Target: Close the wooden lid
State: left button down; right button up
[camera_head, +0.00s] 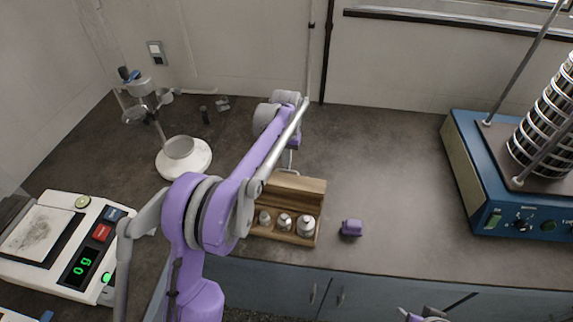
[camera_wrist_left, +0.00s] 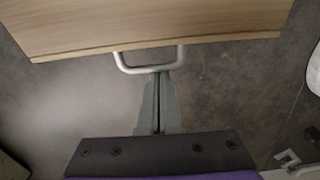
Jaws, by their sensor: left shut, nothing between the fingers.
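A wooden box (camera_head: 316,240) stands near the front edge of the counter, its compartment uncovered and several metal weights (camera_head: 285,222) inside. Its wooden lid (camera_head: 297,183) stands raised at the back of the box. In the left wrist view the lid (camera_wrist_left: 150,22) spans the top, with a metal loop handle (camera_wrist_left: 124,66) on its edge. My left gripper (camera_wrist_left: 160,76) is shut and empty, its fingertips at the handle's bar; I cannot tell whether they touch it. In the head view my left arm reaches over the box, and this gripper (camera_head: 289,160) is behind the lid.
The blue sieve shaker (camera_head: 480,210) is at the right. The counter (camera_head: 385,165) between box and shaker is mostly clear.

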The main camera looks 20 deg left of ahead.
aim_at(281, 180)
pick_arm(q)
jog(key=s+r+t, duration=0.1)
jog(key=s+t, duration=0.1)
jog(key=s+r+t, duration=0.2)
jog(key=s+t, duration=0.1)
jog(key=s+d+r+t+y, duration=0.1)
jog(key=s+r+t, duration=0.1)
jog(key=shift+s+d+r+t+b, duration=0.1)
jog(key=shift+s+r+t+b, duration=0.1)
jog(key=shift+s+t+b, duration=0.15)
jog(key=s+d+f+t+y+b, duration=0.1)
jog(key=s+t, duration=0.4)
jog(key=s, duration=0.8)
jog(key=shift+s+d+f+t+b, duration=0.25)
jog(key=shift+d+f+t+b, duration=0.2)
jog(key=shift+f, duration=0.4)
pick_arm(e)
jog(key=shift+s+f, duration=0.3)
jog(key=shift+f, duration=0.45)
jog(key=shift+s+f, duration=0.3)
jog(key=shift+f, duration=0.45)
pick_arm(q)
jog(key=shift+r, duration=0.1)
